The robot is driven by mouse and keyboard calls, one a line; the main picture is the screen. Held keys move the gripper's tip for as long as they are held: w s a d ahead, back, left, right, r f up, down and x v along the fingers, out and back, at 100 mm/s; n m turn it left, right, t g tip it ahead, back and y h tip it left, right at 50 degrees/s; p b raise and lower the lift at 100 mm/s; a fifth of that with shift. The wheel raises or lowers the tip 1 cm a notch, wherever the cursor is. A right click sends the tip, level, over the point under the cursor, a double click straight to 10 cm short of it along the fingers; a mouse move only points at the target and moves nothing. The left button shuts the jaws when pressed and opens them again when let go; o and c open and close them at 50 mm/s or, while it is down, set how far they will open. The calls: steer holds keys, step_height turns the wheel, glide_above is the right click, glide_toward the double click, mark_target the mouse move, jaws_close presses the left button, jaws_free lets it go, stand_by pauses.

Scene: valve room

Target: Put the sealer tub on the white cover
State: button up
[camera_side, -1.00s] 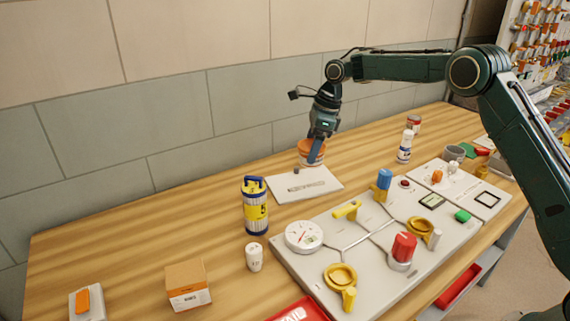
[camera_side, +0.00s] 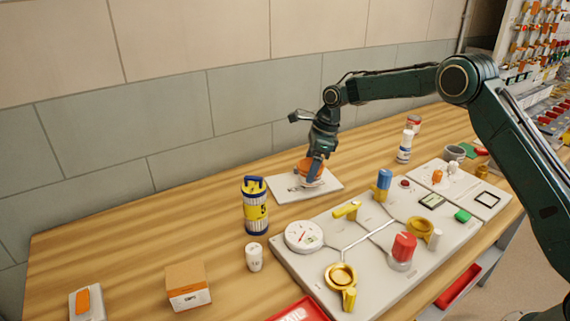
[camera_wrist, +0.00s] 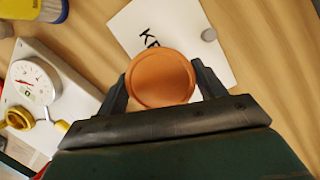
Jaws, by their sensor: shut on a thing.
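The sealer tub (camera_side: 309,170) has an orange lid and is held in my gripper (camera_side: 314,172), which is shut on it. In the wrist view the tub's round orange lid (camera_wrist: 160,78) sits between the two dark fingers of my gripper (camera_wrist: 160,85). The white cover (camera_side: 285,187) lies flat on the bench, and the tub is over its right part in the side view. I cannot tell whether the tub touches the cover. The cover (camera_wrist: 215,65) also shows behind the tub in the wrist view, with dark lettering partly hidden.
A small grey knob (camera_wrist: 209,34) is at the cover's edge. A yellow and blue canister (camera_side: 255,206) stands to the left, and the valve panel (camera_side: 330,262) lies in front. A white bottle (camera_side: 404,147) stands to the right. Bare wood (camera_side: 150,225) extends left of the canister.

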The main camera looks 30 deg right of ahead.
steer(key=shift+f, duration=0.95)
steer(key=shift+f, duration=0.1)
steer(key=o, duration=1.2)
steer(key=shift+f, duration=0.1)
steer(key=v, duration=1.2)
steer(key=shift+r, duration=0.2)
